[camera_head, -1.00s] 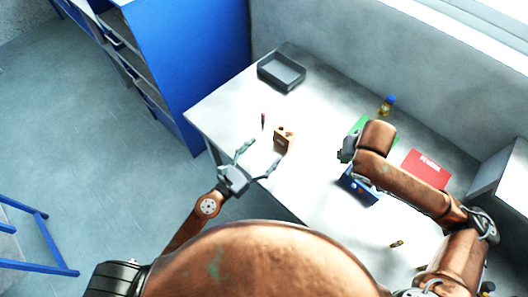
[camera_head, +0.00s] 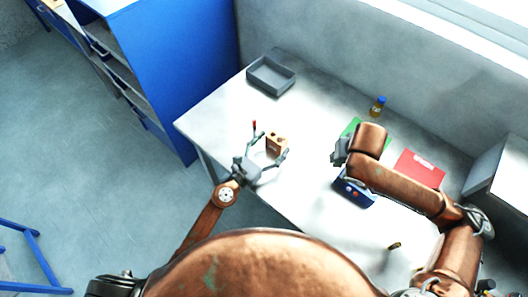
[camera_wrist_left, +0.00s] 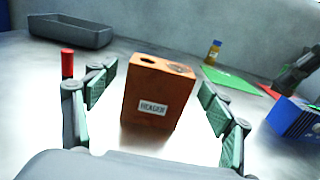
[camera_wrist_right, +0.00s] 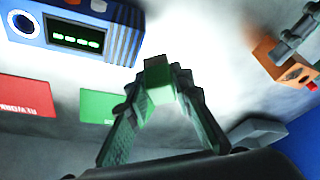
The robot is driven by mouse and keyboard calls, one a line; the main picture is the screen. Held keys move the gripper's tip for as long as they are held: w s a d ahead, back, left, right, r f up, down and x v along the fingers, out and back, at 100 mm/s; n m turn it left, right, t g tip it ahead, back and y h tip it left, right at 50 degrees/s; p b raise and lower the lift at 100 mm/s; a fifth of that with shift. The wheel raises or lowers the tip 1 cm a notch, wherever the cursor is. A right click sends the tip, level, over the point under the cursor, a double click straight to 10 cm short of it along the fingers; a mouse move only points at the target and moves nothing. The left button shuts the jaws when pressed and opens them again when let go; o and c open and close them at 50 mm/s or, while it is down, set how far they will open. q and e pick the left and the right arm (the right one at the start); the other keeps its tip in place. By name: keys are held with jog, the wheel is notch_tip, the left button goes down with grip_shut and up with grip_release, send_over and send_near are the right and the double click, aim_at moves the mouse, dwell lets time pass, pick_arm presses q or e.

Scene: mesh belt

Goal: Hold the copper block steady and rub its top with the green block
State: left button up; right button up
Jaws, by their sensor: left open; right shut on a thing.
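The copper block (camera_head: 277,145) stands upright on the table. In the left wrist view it (camera_wrist_left: 158,92) has two holes on top and a white label on its front. My left gripper (camera_head: 268,148) is open, with its fingers on either side of the block and a gap to each side in the left wrist view. My right gripper (camera_head: 340,152) is over the table further right. In the right wrist view it is shut on the green block (camera_wrist_right: 158,78), whose pale top end shows between the fingers. The green block is hidden in the head view.
A grey tray (camera_head: 271,77) is at the back left. A blue device (camera_head: 354,193), green sheet (camera_head: 352,127), red sheet (camera_head: 419,168) and yellow bottle (camera_head: 377,107) lie to the right.

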pick_arm(q)
jog(key=shift+x, duration=1.25)
jog(key=shift+c, duration=0.2)
jog(key=shift+c, duration=0.3)
jog(key=shift+c, duration=0.2)
jog(key=c, duration=1.3)
jog(key=shift+o, duration=0.2)
